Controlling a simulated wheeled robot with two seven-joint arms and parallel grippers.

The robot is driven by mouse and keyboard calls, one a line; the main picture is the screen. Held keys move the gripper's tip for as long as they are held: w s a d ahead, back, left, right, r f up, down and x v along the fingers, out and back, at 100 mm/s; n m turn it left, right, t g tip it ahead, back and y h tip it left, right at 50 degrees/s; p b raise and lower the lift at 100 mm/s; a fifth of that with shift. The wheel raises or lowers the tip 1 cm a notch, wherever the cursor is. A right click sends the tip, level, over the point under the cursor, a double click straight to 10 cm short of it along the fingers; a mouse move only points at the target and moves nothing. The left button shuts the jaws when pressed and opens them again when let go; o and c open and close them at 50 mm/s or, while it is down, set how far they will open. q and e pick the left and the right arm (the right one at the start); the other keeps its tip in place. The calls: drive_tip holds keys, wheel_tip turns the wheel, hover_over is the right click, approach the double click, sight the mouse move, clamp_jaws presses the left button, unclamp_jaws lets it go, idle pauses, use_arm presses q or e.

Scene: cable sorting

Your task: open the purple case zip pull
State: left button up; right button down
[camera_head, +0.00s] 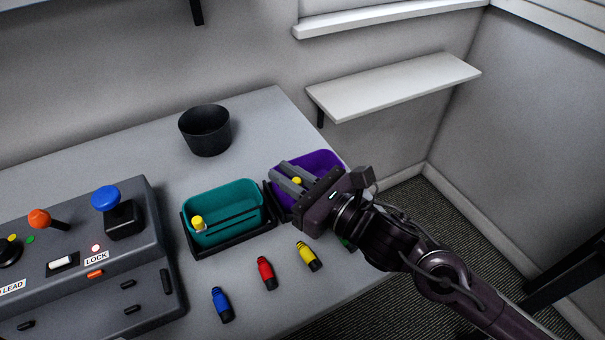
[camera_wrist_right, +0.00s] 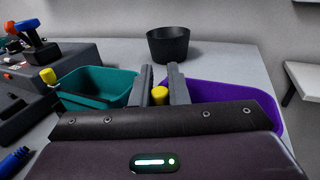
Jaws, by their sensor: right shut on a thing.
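The purple case (camera_head: 325,159) is an open purple tub at the table's right side; it also shows in the right wrist view (camera_wrist_right: 215,93). Its zip pull (camera_head: 297,181) is a small yellow knob, seen between the fingers of my right gripper (camera_head: 282,175) and again in the right wrist view (camera_wrist_right: 159,98). The right gripper is shut on this pull at the left part of the purple case. The gripper body hides the near side of the case. My left gripper is not in view.
A teal case (camera_head: 248,190) with its own yellow pull (camera_head: 197,223) stands just left. Blue (camera_head: 222,304), red (camera_head: 267,273) and yellow (camera_head: 307,256) connectors lie in front. A black pot (camera_head: 205,132) stands behind. A grey control box (camera_head: 90,255) fills the left.

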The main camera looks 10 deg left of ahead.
drive_tip(key=c, duration=1.4)
unclamp_jaws()
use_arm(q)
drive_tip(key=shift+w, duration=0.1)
use_arm(e)
drive_tip(key=shift+d, duration=0.1)
